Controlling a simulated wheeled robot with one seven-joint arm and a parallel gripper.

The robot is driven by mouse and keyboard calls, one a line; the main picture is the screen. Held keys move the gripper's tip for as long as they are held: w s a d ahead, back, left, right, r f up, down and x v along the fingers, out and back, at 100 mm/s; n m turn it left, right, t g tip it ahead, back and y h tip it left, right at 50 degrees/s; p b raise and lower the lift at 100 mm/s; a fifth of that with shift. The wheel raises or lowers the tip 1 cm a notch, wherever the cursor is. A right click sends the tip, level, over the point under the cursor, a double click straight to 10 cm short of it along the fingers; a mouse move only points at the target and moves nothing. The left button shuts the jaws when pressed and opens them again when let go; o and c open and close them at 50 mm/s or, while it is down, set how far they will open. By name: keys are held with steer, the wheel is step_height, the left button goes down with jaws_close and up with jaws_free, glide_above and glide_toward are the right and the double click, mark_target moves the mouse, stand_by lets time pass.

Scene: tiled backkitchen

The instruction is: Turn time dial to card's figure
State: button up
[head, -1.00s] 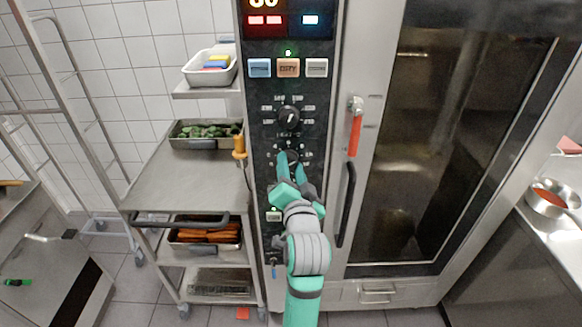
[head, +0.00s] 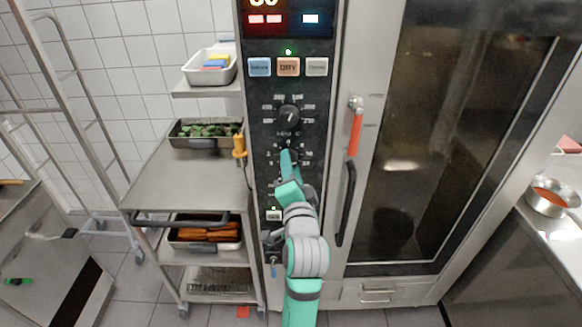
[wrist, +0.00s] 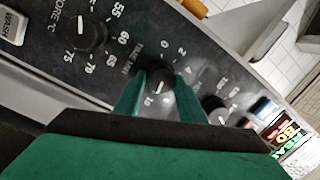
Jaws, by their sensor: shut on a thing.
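The time dial (wrist: 161,76) is a round black knob with a white mark, on the oven's dark control panel (head: 262,135). In the wrist view my gripper (wrist: 159,92) has its green fingers on either side of it, shut on the knob. The white mark points down toward the printed 10; 0, 2 and 4 are printed on the far side. In the head view my gripper (head: 287,156) reaches up the panel and covers most of the dial. I cannot make out a card with a readable figure.
The temperature dial (head: 289,116) sits just above the time dial. The core temperature dial (wrist: 88,34) is on its other side. A red door handle (head: 355,133) and a black handle (head: 346,203) stand out right of the panel. A trolley (head: 190,185) stands left.

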steer(key=shift+a+r, duration=0.15)
steer(key=shift+r, duration=0.2)
steer(key=o, duration=1)
steer(key=shift+w, duration=0.1)
steer(key=shift+f, duration=0.15)
steer(key=s+d, duration=0.1)
steer(key=s, duration=0.9)
steer(key=shift+s+f, duration=0.25)
steer(key=shift+s, duration=0.1)
steer(key=shift+d, duration=0.15)
